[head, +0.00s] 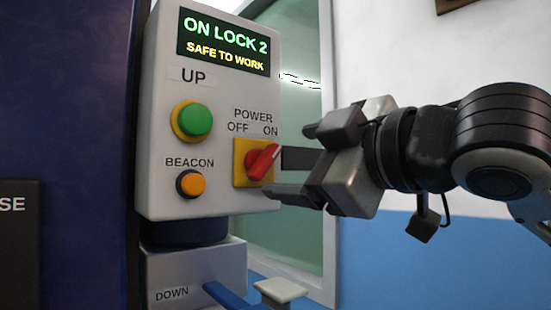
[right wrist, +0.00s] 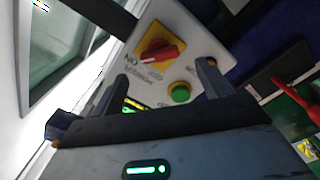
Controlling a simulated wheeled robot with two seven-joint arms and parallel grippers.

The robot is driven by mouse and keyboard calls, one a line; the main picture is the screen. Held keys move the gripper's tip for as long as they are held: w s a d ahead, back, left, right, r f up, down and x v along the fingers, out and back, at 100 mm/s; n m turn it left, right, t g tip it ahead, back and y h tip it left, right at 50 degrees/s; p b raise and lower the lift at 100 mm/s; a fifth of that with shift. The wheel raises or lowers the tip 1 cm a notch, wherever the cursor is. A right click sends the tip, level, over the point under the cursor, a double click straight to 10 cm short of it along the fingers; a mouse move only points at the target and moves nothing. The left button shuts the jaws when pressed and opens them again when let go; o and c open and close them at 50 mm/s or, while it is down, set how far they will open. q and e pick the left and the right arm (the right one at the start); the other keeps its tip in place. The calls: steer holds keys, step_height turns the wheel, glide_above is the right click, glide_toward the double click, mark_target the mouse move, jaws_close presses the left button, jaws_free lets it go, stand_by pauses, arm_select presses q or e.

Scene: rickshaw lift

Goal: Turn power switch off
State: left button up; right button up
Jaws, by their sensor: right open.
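The red power switch knob (head: 262,160) sits on a yellow square plate (head: 240,174) on the right part of a light grey control box (head: 215,100). Its white mark points up and right, toward the ON label. The knob also shows in the right wrist view (right wrist: 162,52). My right gripper (head: 283,173) is open and empty, coming in from the right. Its fingertips are close to the knob's right side; I cannot tell whether they touch it. In the right wrist view the gripper (right wrist: 163,74) has its fingers spread, with the knob beyond and between them. My left gripper is not in view.
The display (head: 224,42) reads ON LOCK 2, SAFE TO WORK. A green UP button (head: 194,121) and an orange BEACON button (head: 191,184) are left of the knob. A lower box (head: 195,275) marked DOWN has a blue lever (head: 228,295). A window (head: 305,230) is behind.

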mark_target(269, 161)
steer(key=shift+x, duration=2.7)
steer(key=c, duration=1)
